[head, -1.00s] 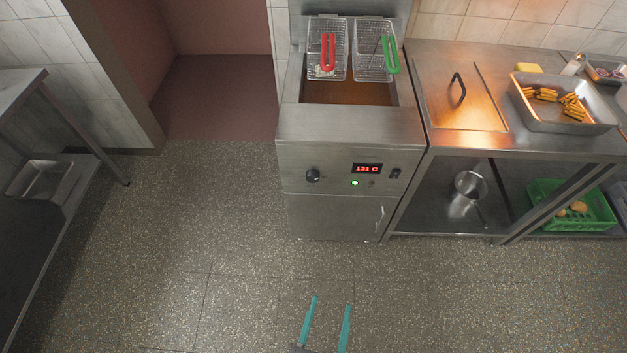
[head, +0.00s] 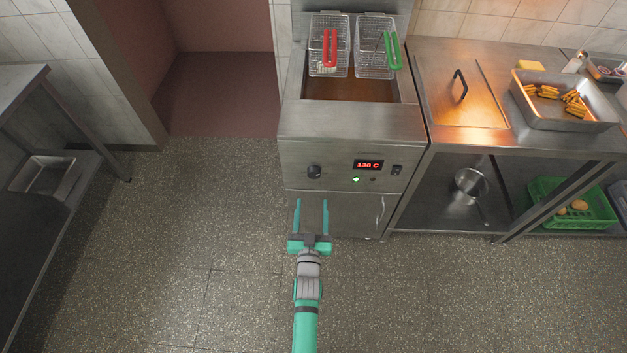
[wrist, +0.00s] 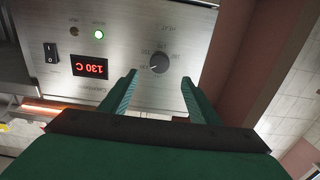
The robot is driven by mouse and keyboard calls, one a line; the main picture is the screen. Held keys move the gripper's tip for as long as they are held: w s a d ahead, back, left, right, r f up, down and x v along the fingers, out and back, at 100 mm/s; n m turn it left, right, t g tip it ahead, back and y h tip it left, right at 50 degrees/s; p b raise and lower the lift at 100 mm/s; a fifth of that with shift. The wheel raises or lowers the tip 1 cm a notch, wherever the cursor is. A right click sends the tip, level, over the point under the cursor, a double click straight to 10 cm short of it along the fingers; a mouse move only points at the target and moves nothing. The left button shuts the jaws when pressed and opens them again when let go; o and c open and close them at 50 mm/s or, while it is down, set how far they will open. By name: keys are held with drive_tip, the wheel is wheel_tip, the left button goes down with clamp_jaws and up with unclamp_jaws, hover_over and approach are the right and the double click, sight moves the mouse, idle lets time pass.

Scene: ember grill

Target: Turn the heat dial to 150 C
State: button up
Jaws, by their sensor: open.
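The heat dial (head: 314,171) is a small dark round knob on the left of the fryer's steel front panel. In the wrist view the dial (wrist: 160,62) shows upside down, with printed marks around it too small to read surely. The red display (head: 369,165) right of it reads 130 C; it also shows inverted in the wrist view (wrist: 90,66). My gripper (head: 311,203) is open and empty, with teal fingers pointing at the panel just below the dial. In the wrist view the dial lies between and beyond the fingertips, apart from them.
A green lamp (head: 356,180) is lit below the display, and a black rocker switch (head: 397,170) is at the panel's right. Two wire baskets with a red handle (head: 330,48) and a green handle (head: 392,50) hang above the oil. The floor before the fryer is clear.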

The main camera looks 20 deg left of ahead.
sight(313, 176)
drive_tip(key=x, duration=1)
drive_tip(key=shift+w+a, duration=0.1)
drive_tip(key=shift+w, duration=0.3)
drive_tip(key=c, duration=1.1)
drive_tip(key=shift+o, duration=0.2)
drive_tip(key=shift+m, duration=0.3)
drive_tip(key=m, duration=0.5)
drive_tip(key=shift+a+m, duration=0.1)
drive_tip(key=shift+m, duration=0.2)
drive_tip(key=m, duration=0.5)
drive_tip(key=shift+m, duration=0.4)
